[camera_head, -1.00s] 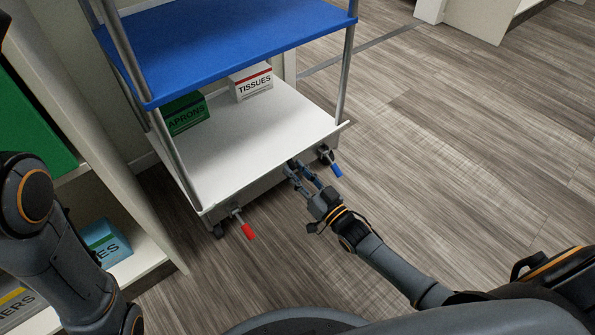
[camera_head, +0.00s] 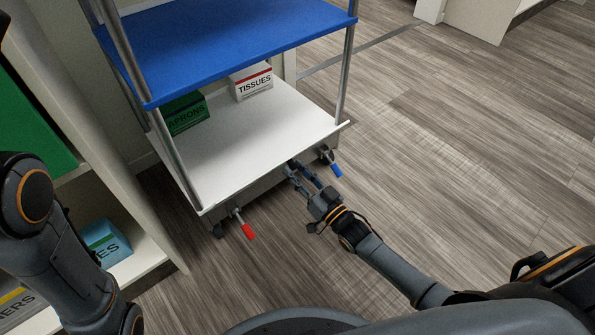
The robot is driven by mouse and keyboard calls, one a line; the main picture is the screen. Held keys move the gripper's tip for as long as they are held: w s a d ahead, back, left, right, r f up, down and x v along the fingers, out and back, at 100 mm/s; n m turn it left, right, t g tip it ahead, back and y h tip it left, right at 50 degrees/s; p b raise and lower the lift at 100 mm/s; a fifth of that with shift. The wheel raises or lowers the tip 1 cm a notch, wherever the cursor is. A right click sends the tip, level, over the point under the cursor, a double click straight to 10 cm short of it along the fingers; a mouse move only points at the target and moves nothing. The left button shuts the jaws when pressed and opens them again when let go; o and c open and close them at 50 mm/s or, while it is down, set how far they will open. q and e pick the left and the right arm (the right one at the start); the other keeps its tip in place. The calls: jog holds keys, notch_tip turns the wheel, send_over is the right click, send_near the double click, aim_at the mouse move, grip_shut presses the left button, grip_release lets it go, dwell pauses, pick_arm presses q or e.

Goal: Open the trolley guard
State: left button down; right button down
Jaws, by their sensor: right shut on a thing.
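The trolley has a blue upper shelf (camera_head: 230,45) and a white lower shelf (camera_head: 235,150). The trolley guard (camera_head: 262,176) looks like the low strip along the lower shelf's front edge. My right gripper (camera_head: 299,170) is at the middle-right of this edge, shut on the guard; its fingertips partly hide the grip. A red lever (camera_head: 248,231) is at the trolley's front left foot and a blue lever (camera_head: 337,170) at its front right foot. My left arm shows at the left, but its gripper is out of view.
A tissues box (camera_head: 253,86) and a green aprons box (camera_head: 186,114) stand at the back of the lower shelf. A shelf unit (camera_head: 150,238) with a light-blue box (camera_head: 106,244) stands at the left. The floor (camera_head: 460,150) at the right is clear.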

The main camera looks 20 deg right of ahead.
jog(key=shift+s+f, duration=0.15)
jog(key=shift+f, duration=0.55)
jog(key=c, duration=1)
grip_release()
jog(key=shift+r, duration=0.2)
jog(key=shift+v, duration=5.9)
jog(key=shift+r, duration=0.2)
